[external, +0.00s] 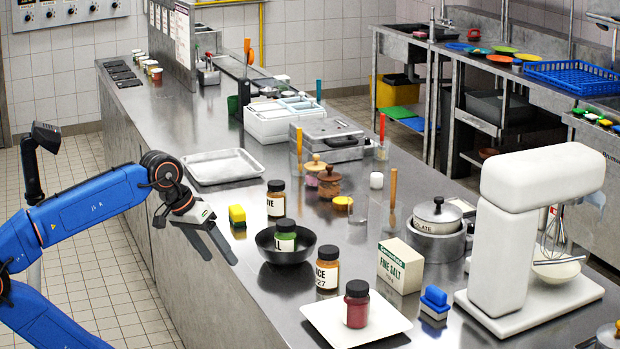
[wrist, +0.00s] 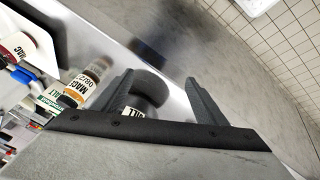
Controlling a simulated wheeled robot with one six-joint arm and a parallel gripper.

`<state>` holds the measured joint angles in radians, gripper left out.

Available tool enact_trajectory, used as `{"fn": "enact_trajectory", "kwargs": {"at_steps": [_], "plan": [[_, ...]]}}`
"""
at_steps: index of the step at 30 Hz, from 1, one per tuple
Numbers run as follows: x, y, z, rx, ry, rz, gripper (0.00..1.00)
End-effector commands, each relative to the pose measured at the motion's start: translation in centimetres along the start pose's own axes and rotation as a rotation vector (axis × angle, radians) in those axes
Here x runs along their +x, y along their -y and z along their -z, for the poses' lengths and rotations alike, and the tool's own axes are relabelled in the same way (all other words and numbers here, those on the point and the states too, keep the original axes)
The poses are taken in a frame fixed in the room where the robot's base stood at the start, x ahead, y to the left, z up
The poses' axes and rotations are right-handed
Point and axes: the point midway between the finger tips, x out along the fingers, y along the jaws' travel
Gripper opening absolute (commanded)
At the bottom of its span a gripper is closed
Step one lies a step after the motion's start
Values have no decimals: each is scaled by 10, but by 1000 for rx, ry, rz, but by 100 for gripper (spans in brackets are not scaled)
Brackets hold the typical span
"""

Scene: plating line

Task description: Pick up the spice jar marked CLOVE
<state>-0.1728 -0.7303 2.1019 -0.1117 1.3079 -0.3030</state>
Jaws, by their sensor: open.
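A spice jar (external: 276,199) with a dark cap and brown contents stands upright on the steel counter in the external view. Its label is turned partly away; the end looks like "VE", and I cannot read the whole word. My gripper (external: 220,258) is open and empty, pointing down near the counter's left edge, left of that jar and apart from it. In the wrist view my gripper's fingers (wrist: 157,80) are spread, with a black bowl (wrist: 152,84) beyond them. I cannot make out the brown jar there.
A jar labelled like "DILL" (external: 285,236) stands in the black bowl. A MACE jar (external: 327,268) stands nearby; a dark red jar (external: 356,305) is on a white plate (external: 388,321). A yellow sponge (external: 237,216), salt box (external: 400,266) and tray (external: 222,167) are around.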

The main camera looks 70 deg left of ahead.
Motion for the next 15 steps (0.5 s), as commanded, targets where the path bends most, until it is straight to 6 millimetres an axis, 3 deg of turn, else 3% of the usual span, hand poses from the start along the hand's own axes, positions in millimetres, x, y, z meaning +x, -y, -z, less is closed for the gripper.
{"fn": "enact_trajectory", "kwargs": {"at_steps": [8,15], "plan": [[-27,-7,65,-189,43,53,67],[-42,-5,137,-395,87,124,67]]}}
